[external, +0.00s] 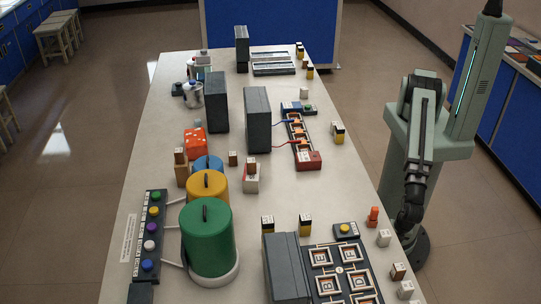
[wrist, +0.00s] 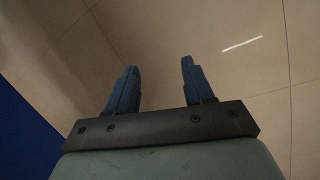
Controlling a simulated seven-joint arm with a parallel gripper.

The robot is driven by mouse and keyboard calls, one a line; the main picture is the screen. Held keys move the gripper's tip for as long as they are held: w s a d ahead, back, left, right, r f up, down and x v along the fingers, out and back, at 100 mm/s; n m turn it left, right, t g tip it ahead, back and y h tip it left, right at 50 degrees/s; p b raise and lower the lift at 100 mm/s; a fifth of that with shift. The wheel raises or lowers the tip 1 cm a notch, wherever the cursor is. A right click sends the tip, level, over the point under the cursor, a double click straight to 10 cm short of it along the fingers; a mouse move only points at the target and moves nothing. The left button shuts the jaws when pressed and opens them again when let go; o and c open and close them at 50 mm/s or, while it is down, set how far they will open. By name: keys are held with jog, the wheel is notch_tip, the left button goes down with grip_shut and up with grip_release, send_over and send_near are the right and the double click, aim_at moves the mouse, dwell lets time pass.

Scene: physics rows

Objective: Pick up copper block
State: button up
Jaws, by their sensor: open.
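No block is readable as copper for certain. Brown-faced small blocks show in the external view: one on the table's right side near the front (external: 398,271), one on a white block (external: 251,168), one on a tan block (external: 180,155), and one by itself (external: 233,158). An orange-red piece (external: 373,216) stands at the right edge. My gripper (wrist: 159,65) is open and empty in the wrist view, its two blue fingers apart over bare floor. In the external view my arm hangs folded at the table's right side; its fingers are not clear there.
The long white table (external: 330,190) is crowded. Green (external: 207,240) and yellow (external: 207,188) cylinders, tall dark boxes (external: 257,120), a lettered panel (external: 340,275) and a button strip (external: 150,235) stand on it. Pale blocks (external: 384,238) sit near the right edge. The middle is partly clear.

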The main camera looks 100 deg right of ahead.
jog(key=s+a+r+n+t+y, duration=0.1)
jog(key=s+a+r+n+t, duration=0.15)
jog(key=a+r, duration=0.45)
jog(key=s+a+r+n+t+y, duration=0.1)
jog(key=a+r+n+t, duration=0.3)
jog(key=a+r, duration=0.2)
jog(key=n+t+h, duration=0.2)
jog(key=n+t, duration=0.8)
send_near(376, 208)
jog(key=s+a, duration=0.2)
jog(key=s, duration=0.1)
jog(key=w+n, duration=0.1)
jog(key=w, duration=0.1)
jog(key=w+d+n, duration=0.1)
jog(key=w, duration=0.2)
jog(key=w+d+n, duration=0.1)
jog(key=w, duration=0.2)
jog(key=shift+d+r+h, duration=0.1)
jog(key=shift+r+h, duration=0.15)
jog(key=shift+h, duration=0.15)
jog(key=shift+w+d+f, duration=0.1)
jog(key=shift+w+d, duration=0.05)
jog(key=shift+w, duration=0.7)
jog(key=shift+w+d+f, duration=0.1)
jog(key=shift+w+d, duration=0.1)
jog(key=shift+w, duration=0.7)
jog(key=shift+w+d+f, duration=0.1)
jog(key=shift+w+d, duration=0.05)
jog(key=shift+w, duration=0.7)
